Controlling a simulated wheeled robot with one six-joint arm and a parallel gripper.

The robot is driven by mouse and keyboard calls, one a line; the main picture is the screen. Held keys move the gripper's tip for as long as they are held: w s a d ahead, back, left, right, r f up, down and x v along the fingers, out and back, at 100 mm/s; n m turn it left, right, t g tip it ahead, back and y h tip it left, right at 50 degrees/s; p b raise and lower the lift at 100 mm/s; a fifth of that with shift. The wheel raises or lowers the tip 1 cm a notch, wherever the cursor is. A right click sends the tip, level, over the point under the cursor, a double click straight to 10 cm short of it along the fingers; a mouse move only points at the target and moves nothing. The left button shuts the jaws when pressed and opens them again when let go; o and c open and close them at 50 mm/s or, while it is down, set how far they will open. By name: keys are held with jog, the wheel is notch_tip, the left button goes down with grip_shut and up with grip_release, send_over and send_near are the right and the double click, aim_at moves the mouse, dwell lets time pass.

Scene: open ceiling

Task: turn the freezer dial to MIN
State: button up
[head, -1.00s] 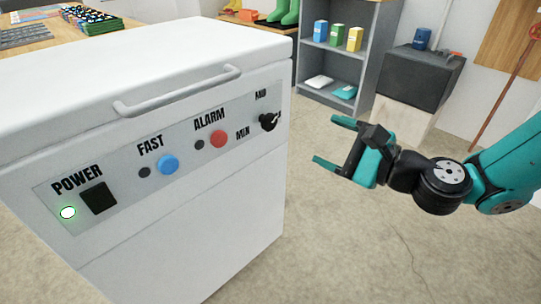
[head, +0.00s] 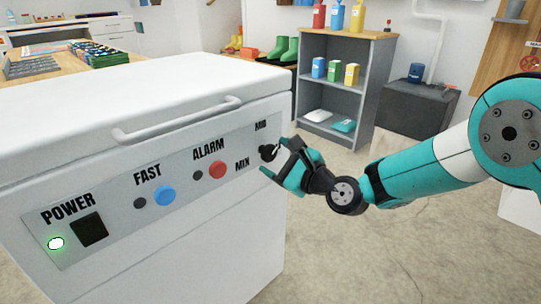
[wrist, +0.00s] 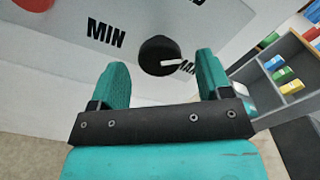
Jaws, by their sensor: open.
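The freezer (head: 190,235) is a white chest with a control panel on its front. Its black dial (head: 267,153) sits at the panel's right end, between the MIN and MID labels and a right-hand label. In the wrist view the dial (wrist: 157,56) has a white pointer aimed right and slightly down, at the partly hidden MAX label (wrist: 187,67), away from MIN (wrist: 106,33). My gripper (head: 279,159) is open in front of the dial. In the wrist view its teal fingers (wrist: 163,72) stand left and right of the dial, with nothing held; contact cannot be told.
A red alarm button (head: 217,169), a blue button (head: 164,195) and a power switch (head: 89,229) lie left along the panel. A lid handle (head: 178,121) sticks out above. A grey shelf (head: 345,75) stands behind; the floor right of the freezer is clear.

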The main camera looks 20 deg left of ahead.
jog(key=shift+x, duration=1.4)
jog(key=c, duration=0.9)
